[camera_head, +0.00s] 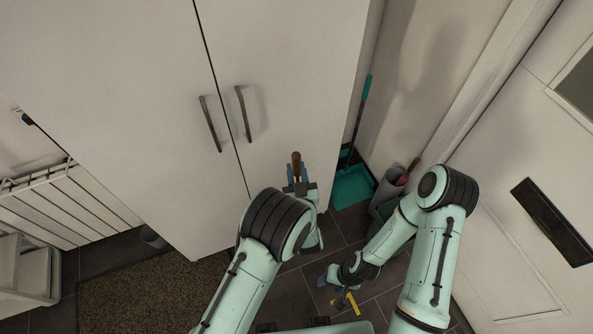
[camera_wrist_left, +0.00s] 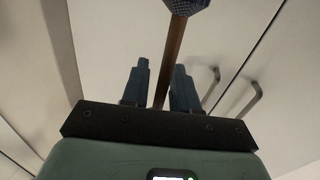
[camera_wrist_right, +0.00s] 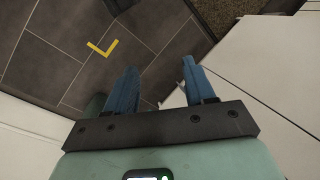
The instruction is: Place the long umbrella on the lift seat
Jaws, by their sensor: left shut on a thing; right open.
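My left gripper (camera_head: 300,187) is shut on the long umbrella and holds it in front of the white cabinet. The umbrella's brown wooden handle (camera_head: 296,165) sticks up past the fingers in the head view. In the left wrist view the brown shaft (camera_wrist_left: 171,55) runs between the two fingers, with a navy dotted part (camera_wrist_left: 187,6) at the top edge. The rest of the umbrella is hidden by my arm or out of frame. My right gripper (camera_wrist_right: 158,76) is open and empty, low over the dark floor tiles. I cannot make out a lift seat in any view.
A tall white cabinet (camera_head: 120,100) with two bar handles stands ahead. A teal dustpan (camera_head: 353,186) and a grey holder (camera_head: 388,186) with a red-and-brown item stand right of it. A yellow corner mark (camera_head: 346,303) is on the floor. A brown mat (camera_head: 150,290) lies left.

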